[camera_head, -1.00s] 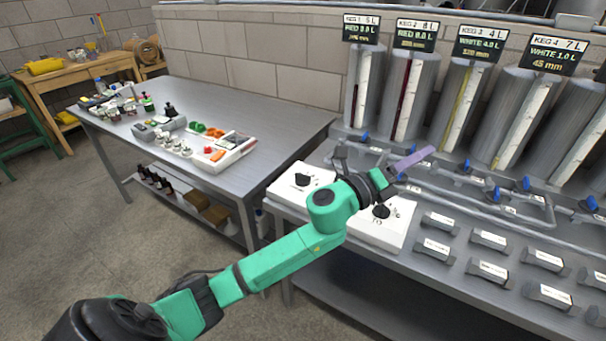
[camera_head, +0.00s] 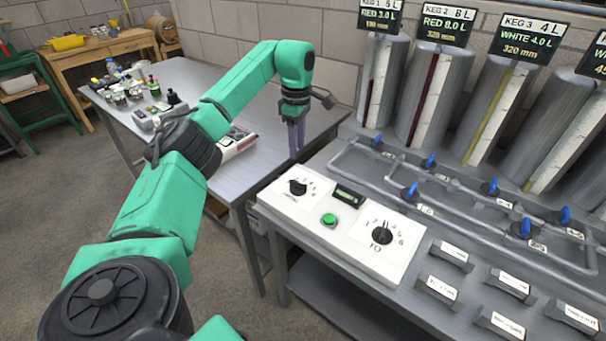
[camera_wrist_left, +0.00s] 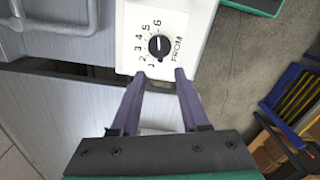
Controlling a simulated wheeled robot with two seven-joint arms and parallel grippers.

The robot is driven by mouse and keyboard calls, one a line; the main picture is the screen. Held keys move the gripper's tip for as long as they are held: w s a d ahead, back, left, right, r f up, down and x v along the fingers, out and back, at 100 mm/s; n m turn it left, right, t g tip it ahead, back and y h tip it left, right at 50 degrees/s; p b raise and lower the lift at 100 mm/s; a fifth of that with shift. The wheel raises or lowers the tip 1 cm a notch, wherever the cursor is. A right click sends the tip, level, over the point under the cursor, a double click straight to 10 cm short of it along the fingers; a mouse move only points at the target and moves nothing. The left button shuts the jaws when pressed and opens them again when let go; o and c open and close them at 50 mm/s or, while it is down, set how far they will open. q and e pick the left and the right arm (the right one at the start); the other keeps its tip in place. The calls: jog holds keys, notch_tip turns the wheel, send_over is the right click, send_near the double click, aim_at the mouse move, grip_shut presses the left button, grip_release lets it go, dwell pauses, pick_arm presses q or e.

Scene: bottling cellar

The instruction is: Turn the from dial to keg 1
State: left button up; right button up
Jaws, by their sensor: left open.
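The FROM dial (camera_head: 298,187) is a black knob at the left end of the white control panel (camera_head: 289,211). In the left wrist view the dial (camera_wrist_left: 159,46) has the numbers 1 to 6 around it and a pale mark on the knob, which seems to point toward the 6 side. My left gripper (camera_head: 295,156) points down behind the panel's left end, apart from the dial. In the wrist view its two purple fingers (camera_wrist_left: 160,73) are spread and empty, with the dial just beyond the tips. My right gripper is out of view.
The TO dial (camera_head: 381,234), a green button (camera_head: 329,220) and a small display (camera_head: 349,195) share the panel. Pipes with blue valves (camera_head: 429,160) and the kegs (camera_head: 437,85) stand to the right. A steel table (camera_head: 225,92) with small items is at left.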

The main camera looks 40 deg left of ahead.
pick_arm(q)
send_over(298, 182)
notch_tip(298, 182, down, 5)
notch_tip(298, 182, down, 4)
jog(key=shift+w+a+f+p, duration=0.1)
jog(key=shift+f+p, duration=0.15)
jog(key=shift+p, duration=0.2)
notch_tip(298, 182, down, 2)
jog(key=shift+f, duration=0.2)
grip_shut()
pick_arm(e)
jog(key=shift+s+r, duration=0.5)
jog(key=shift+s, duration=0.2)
